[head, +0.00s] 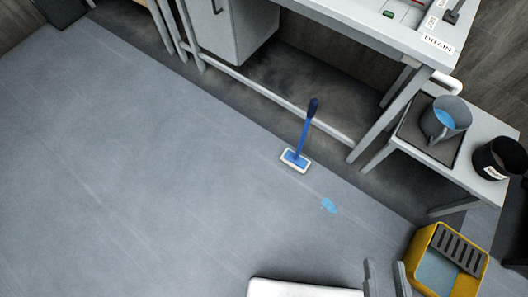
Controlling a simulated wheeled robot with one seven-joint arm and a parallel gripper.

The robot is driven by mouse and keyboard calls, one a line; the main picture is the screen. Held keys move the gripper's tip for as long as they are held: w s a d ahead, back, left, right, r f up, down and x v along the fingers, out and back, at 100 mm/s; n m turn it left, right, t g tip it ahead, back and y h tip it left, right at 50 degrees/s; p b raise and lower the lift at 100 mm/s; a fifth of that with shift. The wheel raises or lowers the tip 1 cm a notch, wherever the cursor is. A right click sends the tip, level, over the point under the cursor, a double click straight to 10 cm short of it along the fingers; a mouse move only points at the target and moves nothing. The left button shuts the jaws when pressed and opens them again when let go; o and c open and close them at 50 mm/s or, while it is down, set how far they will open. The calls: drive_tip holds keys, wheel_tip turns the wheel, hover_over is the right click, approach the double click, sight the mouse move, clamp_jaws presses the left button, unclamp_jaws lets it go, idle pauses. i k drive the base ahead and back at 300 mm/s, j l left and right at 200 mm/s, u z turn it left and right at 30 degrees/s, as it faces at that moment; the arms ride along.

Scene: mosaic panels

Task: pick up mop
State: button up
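The mop (307,129) stands on the grey floor in the middle of the head view, in front of the workbench. It has a short blue handle with a dark top, tilted a little to the right in the picture. Its flat blue and white head rests on the floor. My gripper (386,277) is at the bottom edge, with two grey fingers apart and nothing seen between them. It is well below the mop in the picture and not touching it. The rest of the gripper is cut off.
A yellow mop bucket (410,262) stands at lower right. A low table (482,128) holds a grey bucket (434,124) and a dark bin (487,158). Workbench legs (388,112) stand behind the mop. The left floor is clear.

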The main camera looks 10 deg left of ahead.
sight(293, 160)
drive_tip(key=u, duration=0.15)
drive_tip(key=k+j, duration=0.1)
drive_tip(key=k, duration=0.2)
drive_tip(key=k+z, duration=0.2)
drive_tip(key=z, duration=0.3)
drive_tip(key=k+z, duration=0.2)
drive_tip(key=z, duration=0.9)
drive_tip(key=u, duration=1.55)
drive_tip(key=i+j, duration=0.45)
drive_tip(key=i, duration=0.15)
drive_tip(key=i+j+u, duration=0.1)
drive_tip(key=i+j, duration=0.4)
drive_tip(key=i, duration=0.1)
